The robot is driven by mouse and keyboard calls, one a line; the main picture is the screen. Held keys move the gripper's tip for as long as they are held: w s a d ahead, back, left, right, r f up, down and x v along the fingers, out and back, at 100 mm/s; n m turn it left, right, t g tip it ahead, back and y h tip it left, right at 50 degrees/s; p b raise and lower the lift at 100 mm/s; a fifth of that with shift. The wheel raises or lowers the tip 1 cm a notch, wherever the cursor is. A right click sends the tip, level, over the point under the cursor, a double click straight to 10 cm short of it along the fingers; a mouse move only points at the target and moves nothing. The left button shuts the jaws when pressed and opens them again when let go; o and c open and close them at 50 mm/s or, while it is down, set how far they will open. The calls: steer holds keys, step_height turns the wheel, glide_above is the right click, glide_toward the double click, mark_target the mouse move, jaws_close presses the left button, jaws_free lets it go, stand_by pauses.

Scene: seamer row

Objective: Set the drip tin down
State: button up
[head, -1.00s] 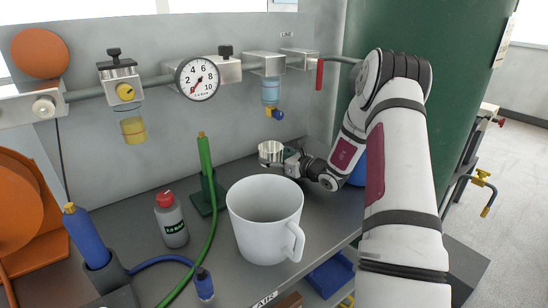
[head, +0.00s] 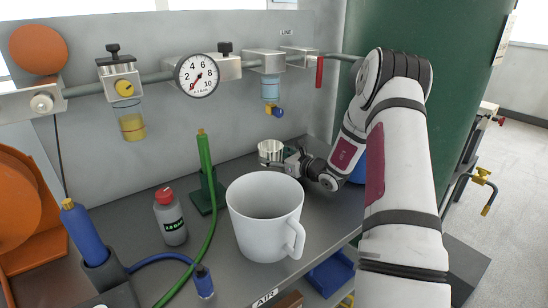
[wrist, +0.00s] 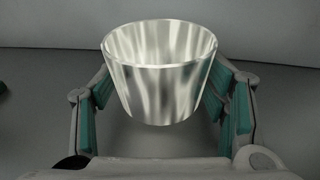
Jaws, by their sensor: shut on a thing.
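The drip tin (head: 270,151) is a small shiny metal cup, open at the top. In the head view it is near the back of the grey bench, right of the green hose stand. In the wrist view the drip tin (wrist: 160,80) stands upright between the teal finger pads. My gripper (wrist: 163,108) is shut on it from both sides; in the head view my gripper (head: 285,156) reaches in from the right. I cannot tell whether the tin's base touches the bench.
A large white mug (head: 262,220) stands in front of the tin. A grey bottle with a red cap (head: 170,217) and a green hose (head: 206,170) are to the left. A regulator with a gauge (head: 197,76) and bowls hangs above. Bare bench (head: 325,205) lies right of the mug.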

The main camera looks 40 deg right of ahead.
steer(key=shift+s+f, duration=0.25)
steer(key=shift+f, duration=0.85)
steer(key=o, duration=1.4)
steer(key=shift+s+d, duration=0.15)
steer(key=shift+s, duration=0.25)
steer(key=v, duration=0.3)
steer(key=r+v, duration=0.1)
steer(key=v, duration=0.3)
steer(key=r+v, duration=0.1)
steer(key=v, duration=0.3)
steer(key=shift+w, duration=0.1)
steer(key=shift+r, duration=0.1)
